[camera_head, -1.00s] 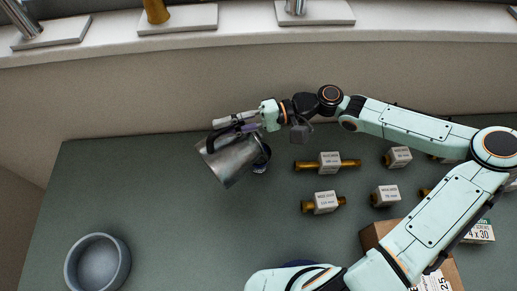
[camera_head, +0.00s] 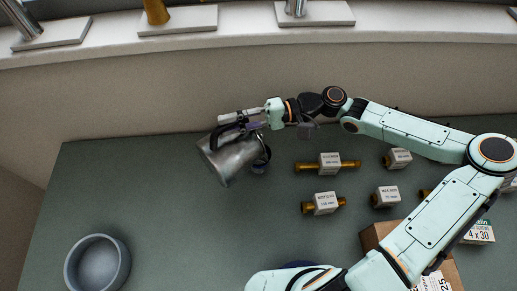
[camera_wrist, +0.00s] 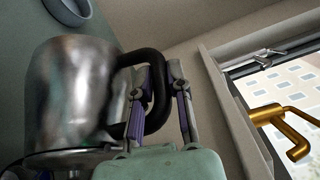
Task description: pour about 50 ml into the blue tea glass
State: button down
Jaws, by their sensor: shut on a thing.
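A shiny metal jug (camera_head: 229,160) with a black handle is tilted over the far left part of the table. It fills the left of the wrist view (camera_wrist: 75,95). My gripper (camera_head: 237,127) is shut on the jug's black handle; its fingers (camera_wrist: 160,95) are on the handle in the wrist view. A small dark, bluish thing (camera_head: 259,168), perhaps the blue tea glass, shows just below the jug's right end and is partly covered. I cannot tell its fill level, and no stream of liquid can be made out.
A grey-blue bowl (camera_head: 97,265) stands at the front left. Several brass fittings with white labels (camera_head: 329,163) lie right of the jug. An open cardboard box (camera_head: 372,236) is partly under my arm. A dark blue thing (camera_head: 300,263) is mostly hidden by my arm. The table's left middle is clear.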

jog(key=shift+d, duration=0.15)
jog(key=s+a+f+n+t+h, duration=0.2)
jog(key=s+a+f+h, duration=0.3)
jog(key=a+h, duration=0.1)
jog(key=shift+x, duration=0.85)
jog(key=shift+s+a+r, duration=0.1)
jog(key=shift+r, duration=0.05)
dwell(0.8)
